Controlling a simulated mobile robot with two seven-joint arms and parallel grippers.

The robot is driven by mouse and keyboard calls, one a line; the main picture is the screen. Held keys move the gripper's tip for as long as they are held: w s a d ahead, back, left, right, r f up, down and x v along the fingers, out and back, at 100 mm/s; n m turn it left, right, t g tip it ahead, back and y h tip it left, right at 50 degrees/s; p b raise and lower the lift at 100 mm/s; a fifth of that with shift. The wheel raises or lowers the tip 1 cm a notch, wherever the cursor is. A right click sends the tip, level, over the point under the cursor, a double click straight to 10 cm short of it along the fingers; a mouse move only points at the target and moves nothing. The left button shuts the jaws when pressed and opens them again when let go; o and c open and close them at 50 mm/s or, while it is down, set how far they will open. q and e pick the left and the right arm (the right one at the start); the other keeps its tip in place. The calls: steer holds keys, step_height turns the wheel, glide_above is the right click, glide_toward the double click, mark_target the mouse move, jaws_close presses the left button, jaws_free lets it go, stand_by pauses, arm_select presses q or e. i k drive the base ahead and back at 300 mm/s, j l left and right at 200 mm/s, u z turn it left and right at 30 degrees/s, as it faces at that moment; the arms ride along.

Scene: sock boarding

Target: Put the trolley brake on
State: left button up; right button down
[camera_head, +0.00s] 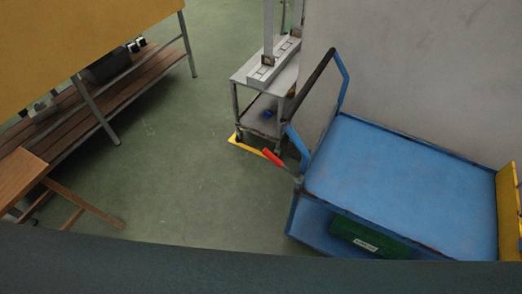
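A blue trolley (400,185) with a flat upper deck and a raised push handle (318,75) stands at the right, close to the grey wall. A red-ended lever (273,157) sticks out from the trolley's handle end, low at its left side. It looks like the brake lever; I cannot tell its brake state from this view. The wheels are hidden. Neither of my grippers is in view.
A small metal trolley table (266,75) stands behind the blue trolley's handle, beside a yellow floor marking (248,146). A wooden stool (22,178) and slatted bench (125,93) are at the left. Green floor (190,170) between is clear.

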mark_target(299, 178)
steer(key=j+u, duration=0.1)
steer(key=j, duration=0.5)
steer(key=i+j+u, duration=0.15)
steer(key=j, duration=0.5)
steer(key=k+j, duration=0.15)
